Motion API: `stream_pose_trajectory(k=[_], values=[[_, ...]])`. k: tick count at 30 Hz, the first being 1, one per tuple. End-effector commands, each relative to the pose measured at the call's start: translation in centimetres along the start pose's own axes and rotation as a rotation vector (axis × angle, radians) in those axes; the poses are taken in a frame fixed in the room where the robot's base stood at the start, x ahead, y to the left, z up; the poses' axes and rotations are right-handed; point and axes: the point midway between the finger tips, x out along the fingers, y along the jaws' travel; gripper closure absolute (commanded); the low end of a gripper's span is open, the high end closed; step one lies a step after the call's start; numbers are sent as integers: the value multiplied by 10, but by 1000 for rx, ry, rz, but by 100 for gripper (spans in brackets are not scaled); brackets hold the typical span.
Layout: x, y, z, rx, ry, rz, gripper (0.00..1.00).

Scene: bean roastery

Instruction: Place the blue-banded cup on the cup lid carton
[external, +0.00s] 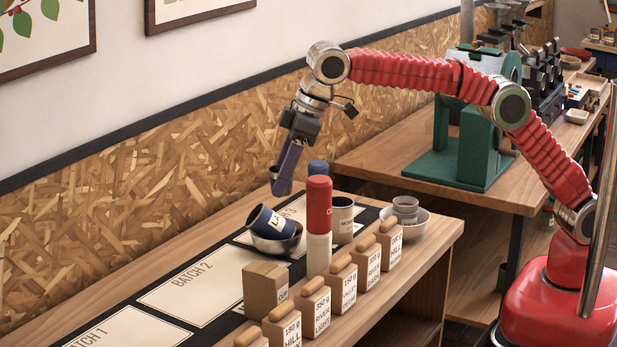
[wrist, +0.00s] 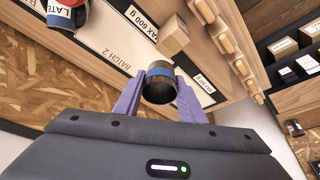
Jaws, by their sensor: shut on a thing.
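My gripper (external: 283,181) is raised above the bench near the wall, fingers pointing down. In the wrist view its two purple fingers (wrist: 160,84) are shut on the blue-banded cup (wrist: 159,70), a dark cup with a blue band. In the external view the cup (external: 273,172) shows only in part beside the fingers. The cup lid carton (external: 265,288), a small plain cardboard box, stands on the bench in front, below and apart from the cup. In the wrist view the carton (wrist: 174,36) is just above and right of the cup, with its top bare.
A tilted dark cup (external: 266,220) lies in a metal bowl (external: 277,242) beside a tall red-and-white cylinder (external: 319,226). Several labelled bags (external: 343,285) line the front edge. The Batch 2 card (external: 205,283) is clear.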

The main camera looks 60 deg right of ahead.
Motion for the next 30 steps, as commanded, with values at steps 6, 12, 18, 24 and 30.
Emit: stream_pose_trajectory(k=[6, 12, 18, 24, 30], values=[[6, -26, -8, -71, 6, -29, 84], [10, -43, -11, -118, 8, -47, 84], [17, -48, -10, -137, 10, -54, 84], [27, -48, -6, -136, 9, -54, 84], [40, -48, 0, -136, 7, -54, 84]])
